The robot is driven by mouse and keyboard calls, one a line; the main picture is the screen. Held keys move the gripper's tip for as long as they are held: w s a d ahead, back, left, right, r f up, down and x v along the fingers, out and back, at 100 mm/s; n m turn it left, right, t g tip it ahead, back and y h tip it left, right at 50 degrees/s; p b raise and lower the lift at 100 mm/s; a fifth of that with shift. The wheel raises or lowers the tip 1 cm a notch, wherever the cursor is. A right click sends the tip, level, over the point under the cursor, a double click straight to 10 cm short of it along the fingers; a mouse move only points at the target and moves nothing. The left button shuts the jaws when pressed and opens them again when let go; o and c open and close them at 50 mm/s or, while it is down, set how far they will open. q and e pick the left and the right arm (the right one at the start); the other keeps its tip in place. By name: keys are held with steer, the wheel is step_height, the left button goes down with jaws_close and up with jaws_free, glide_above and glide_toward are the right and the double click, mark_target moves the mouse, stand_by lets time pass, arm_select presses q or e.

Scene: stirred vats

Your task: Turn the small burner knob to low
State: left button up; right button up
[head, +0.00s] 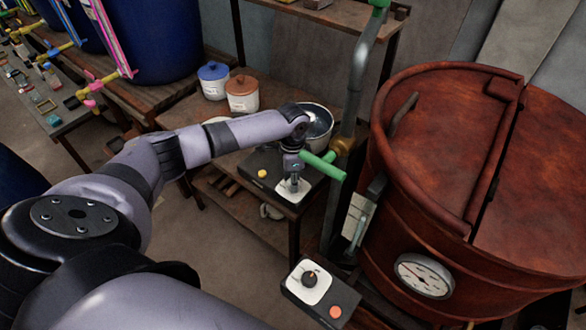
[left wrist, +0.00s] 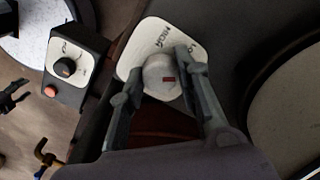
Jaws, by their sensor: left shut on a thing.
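The small burner (head: 258,160) is a dark box on the wooden bench, with a yellow button and a white dial plate (head: 299,193). In the left wrist view, the plate (left wrist: 131,60) carries lettering that reads HIGH near one edge and seems to start LO near another. A round pale knob (left wrist: 161,76) with a red mark sits on it. My left gripper (head: 292,184) points down over the plate, its fingers (left wrist: 155,88) shut on either side of the knob. My right gripper (left wrist: 24,92) seems to show small at the left wrist view's edge, fingers apart.
A second control box (head: 325,312) with a black knob and orange button stands lower down, beside the red-brown vat (head: 400,180). A pipe with a green handle (head: 323,165) runs close to my left gripper. A metal pot (head: 320,122) and lidded jars (head: 242,94) stand behind.

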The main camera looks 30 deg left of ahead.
arm_select(q)
steer(key=n+p, duration=0.3)
steer(key=shift+s+d+r, duration=0.1)
steer(key=shift+r, duration=0.05)
steer(key=shift+n+p, duration=0.8)
steer(key=shift+n, duration=0.2)
steer(key=o, duration=1.2)
steer(key=r, duration=1.1)
steer(key=shift+a+r, duration=0.25)
steer(key=shift+r, duration=0.1)
